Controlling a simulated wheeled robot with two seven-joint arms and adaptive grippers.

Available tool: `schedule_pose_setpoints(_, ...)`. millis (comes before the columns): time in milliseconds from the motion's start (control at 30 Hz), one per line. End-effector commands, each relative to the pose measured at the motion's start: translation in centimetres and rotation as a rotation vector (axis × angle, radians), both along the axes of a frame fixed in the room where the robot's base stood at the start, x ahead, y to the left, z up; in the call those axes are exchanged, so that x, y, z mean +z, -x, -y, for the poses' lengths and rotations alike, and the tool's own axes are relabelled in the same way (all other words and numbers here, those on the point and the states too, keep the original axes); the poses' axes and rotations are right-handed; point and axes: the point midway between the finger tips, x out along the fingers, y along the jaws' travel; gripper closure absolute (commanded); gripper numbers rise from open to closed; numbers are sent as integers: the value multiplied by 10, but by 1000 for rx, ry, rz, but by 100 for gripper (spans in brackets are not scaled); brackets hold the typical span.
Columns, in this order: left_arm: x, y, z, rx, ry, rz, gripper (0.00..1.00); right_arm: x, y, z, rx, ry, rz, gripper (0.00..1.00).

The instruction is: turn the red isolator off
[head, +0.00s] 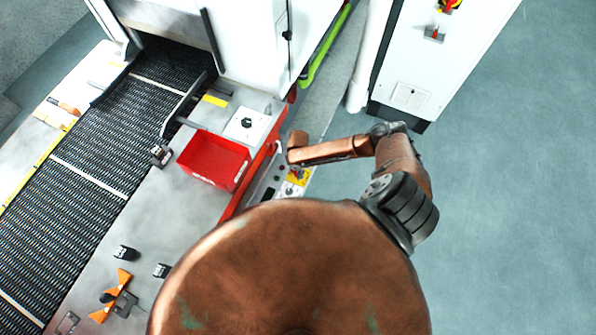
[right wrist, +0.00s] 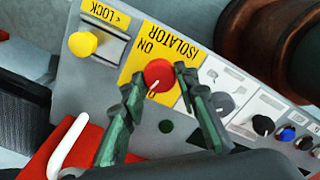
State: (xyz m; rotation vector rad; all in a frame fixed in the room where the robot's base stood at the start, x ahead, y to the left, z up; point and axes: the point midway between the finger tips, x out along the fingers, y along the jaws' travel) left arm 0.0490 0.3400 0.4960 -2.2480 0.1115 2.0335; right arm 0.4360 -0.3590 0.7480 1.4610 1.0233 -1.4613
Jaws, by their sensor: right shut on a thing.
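The red isolator (right wrist: 158,75) is a round red knob on a yellow plate lettered ISOLATOR and ON, seen in the right wrist view. A second label below the knob is partly hidden. The knob's white pointer line points down and slightly left in that view, toward the partly hidden label. My right gripper (right wrist: 159,82) is shut on the knob, one dark green finger on each side. In the head view the yellow plate (head: 297,178) shows just below the end of my right arm; the fingers cannot be made out there. My left gripper is not in view.
A red bin (head: 213,160) stands by the mesh belt (head: 90,150). A white cabinet (head: 440,60) stands at upper right. The floor at right is clear.

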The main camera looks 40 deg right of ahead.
Motion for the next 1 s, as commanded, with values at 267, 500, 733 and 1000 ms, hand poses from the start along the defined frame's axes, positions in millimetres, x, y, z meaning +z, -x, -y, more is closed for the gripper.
schedule_pose_setpoints(267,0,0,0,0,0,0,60,-1,2,-1,166,-1,-3,96)
schedule_pose_setpoints(500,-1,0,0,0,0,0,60,-1,2,-1,236,-2,-3,96)
schedule_pose_setpoints(733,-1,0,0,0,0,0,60,-1,2,-1,254,-2,-3,96)
schedule_pose_setpoints(1000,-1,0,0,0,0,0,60,-1,2,-2,255,-2,-3,96)
